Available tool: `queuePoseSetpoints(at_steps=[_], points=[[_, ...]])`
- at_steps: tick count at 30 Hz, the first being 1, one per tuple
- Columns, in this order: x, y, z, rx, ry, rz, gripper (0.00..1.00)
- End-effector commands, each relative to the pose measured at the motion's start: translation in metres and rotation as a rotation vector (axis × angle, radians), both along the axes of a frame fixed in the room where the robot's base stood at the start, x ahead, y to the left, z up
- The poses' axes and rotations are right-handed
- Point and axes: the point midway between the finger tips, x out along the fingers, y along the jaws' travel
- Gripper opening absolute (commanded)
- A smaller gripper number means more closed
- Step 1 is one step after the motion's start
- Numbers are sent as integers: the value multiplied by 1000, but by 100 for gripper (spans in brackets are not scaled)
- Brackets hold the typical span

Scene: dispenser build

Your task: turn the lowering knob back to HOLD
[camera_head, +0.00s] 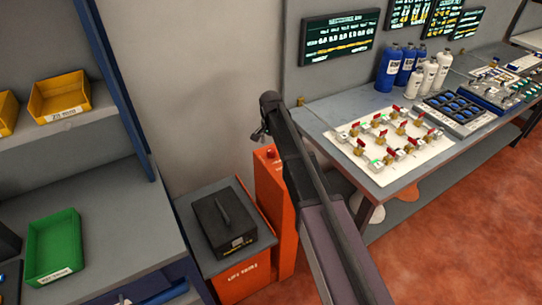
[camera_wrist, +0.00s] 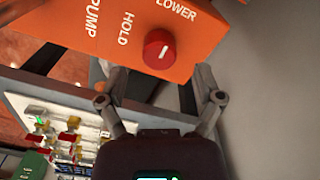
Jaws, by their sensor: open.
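The red lowering knob (camera_wrist: 159,50) sits on an orange panel (camera_wrist: 200,42) lettered PUMP, HOLD and LOWER. Its short white mark seems to lean towards LOWER rather than HOLD. In the head view the knob (camera_head: 270,153) shows small on top of the orange post (camera_head: 274,205). My gripper (camera_wrist: 159,84) is open and empty, its two fingers apart on either side below the knob in the wrist view, not touching it. In the head view my gripper (camera_head: 262,118) is beside the wall, above the post; my arm hides part of the post.
A dark case (camera_head: 224,222) lies on the grey-topped orange lift table (camera_head: 243,277) left of the post. A workbench (camera_head: 362,207) with a valve board (camera_head: 405,165) stands right. A shelf with a green bin (camera_head: 54,247) stands left.

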Motion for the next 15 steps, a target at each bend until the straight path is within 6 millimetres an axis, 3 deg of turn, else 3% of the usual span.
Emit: queuePoseSetpoints(at_steps=[6,15], points=[[0,0,-21,0,0,0,85],[0,0,-36,0,0,0,85]])
